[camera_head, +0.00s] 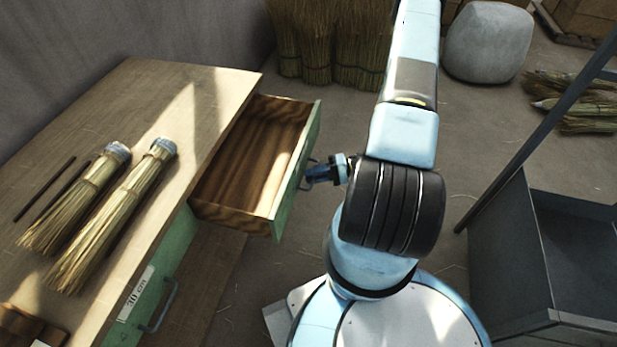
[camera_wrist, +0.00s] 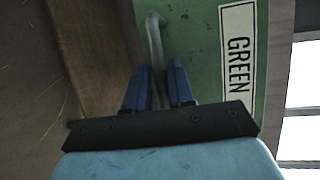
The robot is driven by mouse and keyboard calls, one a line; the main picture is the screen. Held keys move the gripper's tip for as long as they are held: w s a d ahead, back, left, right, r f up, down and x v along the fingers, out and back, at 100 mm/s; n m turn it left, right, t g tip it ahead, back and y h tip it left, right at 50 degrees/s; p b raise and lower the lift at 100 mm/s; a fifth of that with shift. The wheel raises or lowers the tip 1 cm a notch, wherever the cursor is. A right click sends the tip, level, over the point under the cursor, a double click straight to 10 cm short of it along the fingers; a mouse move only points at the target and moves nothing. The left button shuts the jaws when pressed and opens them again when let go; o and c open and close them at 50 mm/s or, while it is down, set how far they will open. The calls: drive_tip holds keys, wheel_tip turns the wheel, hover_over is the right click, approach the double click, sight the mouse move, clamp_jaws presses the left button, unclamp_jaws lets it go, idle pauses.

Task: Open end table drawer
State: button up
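The end table (camera_head: 215,85) has a wooden top and green drawer fronts. Its far drawer (camera_head: 250,165) is pulled well out, and its wooden inside looks empty. My gripper (camera_head: 310,176) is at the handle of this drawer's green front. In the wrist view the front carries a label reading GREEN (camera_wrist: 238,45), and the grey handle (camera_wrist: 154,40) runs down between the two blue fingers of my gripper (camera_wrist: 158,80). The fingers stand close on both sides of the handle and appear closed on it. A nearer drawer (camera_head: 150,290), labelled 30 cm, is shut.
Two straw brooms (camera_head: 105,200) and thin dark rods (camera_head: 45,188) lie on the tabletop. Straw bundles (camera_head: 330,40) stand against the back wall. A grey stone-like block (camera_head: 488,42) sits at the back. A dark metal bin (camera_head: 510,260) stands at the right. Some floor is free between.

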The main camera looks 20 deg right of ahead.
drive_tip(key=shift+d, duration=0.1)
drive_tip(key=v, duration=1.3)
drive_tip(key=shift+s+d, duration=0.15)
drive_tip(key=shift+d, duration=0.15)
drive_tip(key=shift+r, duration=0.1)
drive_tip(key=w+a+r+n+g+h, duration=0.2)
drive_tip(key=a+r+h, duration=0.1)
drive_tip(key=r, duration=0.6)
drive_tip(key=w+a+r+n+g+h, duration=0.1)
drive_tip(key=a+r+g+h, duration=0.1)
drive_tip(key=r, duration=0.7)
drive_tip(key=w+a+r+n+g+h, duration=0.2)
drive_tip(key=a+r+g+h, duration=0.1)
drive_tip(key=r, duration=0.7)
drive_tip(key=s+a+r+t+h, duration=0.3)
drive_tip(key=s+r, duration=0.3)
drive_tip(key=r, duration=0.4)
drive_tip(key=s+a+r+t+h, duration=0.4)
drive_tip(key=s+a+r+t, duration=0.1)
drive_tip(key=r, duration=0.6)
drive_tip(key=shift+s+a+r+m, duration=0.3)
drive_tip(key=shift+s+a, duration=0.25)
drive_tip(key=shift+a, duration=0.15)
